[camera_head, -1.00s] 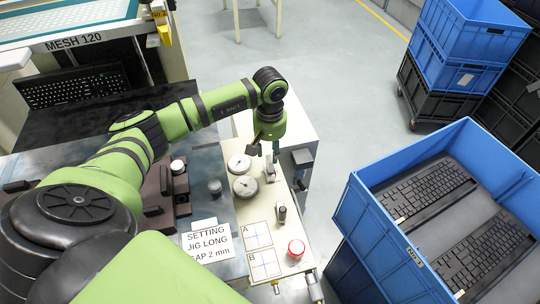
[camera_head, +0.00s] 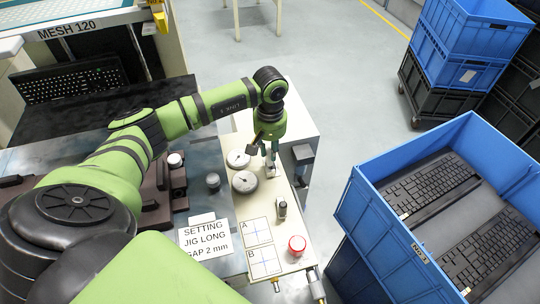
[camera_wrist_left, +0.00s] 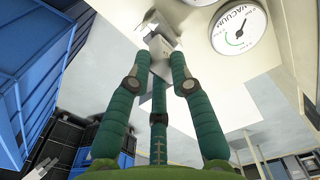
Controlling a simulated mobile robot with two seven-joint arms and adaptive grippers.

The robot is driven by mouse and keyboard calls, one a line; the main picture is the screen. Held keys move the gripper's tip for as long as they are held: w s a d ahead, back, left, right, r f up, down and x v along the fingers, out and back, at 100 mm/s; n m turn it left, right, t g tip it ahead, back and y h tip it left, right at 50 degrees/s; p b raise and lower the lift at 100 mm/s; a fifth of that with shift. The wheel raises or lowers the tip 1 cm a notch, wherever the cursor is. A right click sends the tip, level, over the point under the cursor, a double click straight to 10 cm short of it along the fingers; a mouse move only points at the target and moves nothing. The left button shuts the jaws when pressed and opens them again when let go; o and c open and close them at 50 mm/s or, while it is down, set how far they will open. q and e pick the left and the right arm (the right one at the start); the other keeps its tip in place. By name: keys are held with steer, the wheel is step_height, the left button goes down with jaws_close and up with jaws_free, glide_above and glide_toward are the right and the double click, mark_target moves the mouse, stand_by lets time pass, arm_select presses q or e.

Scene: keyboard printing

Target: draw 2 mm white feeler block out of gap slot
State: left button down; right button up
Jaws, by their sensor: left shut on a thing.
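My left gripper (camera_head: 268,150) points down over the far part of the cream panel, just right of two round dials. In the left wrist view its green fingers (camera_wrist_left: 160,62) close around a small white-grey block (camera_wrist_left: 161,44), which I take to be the feeler block. The block is small in the head view (camera_head: 271,171), and I cannot tell there whether it touches a slot. The slot itself is not clearly seen. My right gripper is not in view.
A vacuum gauge (camera_wrist_left: 238,28) sits close to the fingers. The panel (camera_head: 285,225) also carries a red button (camera_head: 297,244) and marked squares A and B. A "SETTING JIG LONG GAP 2 mm" sign (camera_head: 205,238) lies left. A blue crate (camera_head: 385,215) with keyboards stands right.

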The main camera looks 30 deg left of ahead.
arm_select(q)
steer(key=shift+a, duration=0.1)
steer(key=shift+r+p, duration=1.1)
steer(key=shift+r, duration=1)
steer(key=shift+r+p, duration=0.95)
steer(key=shift+r, duration=1.05)
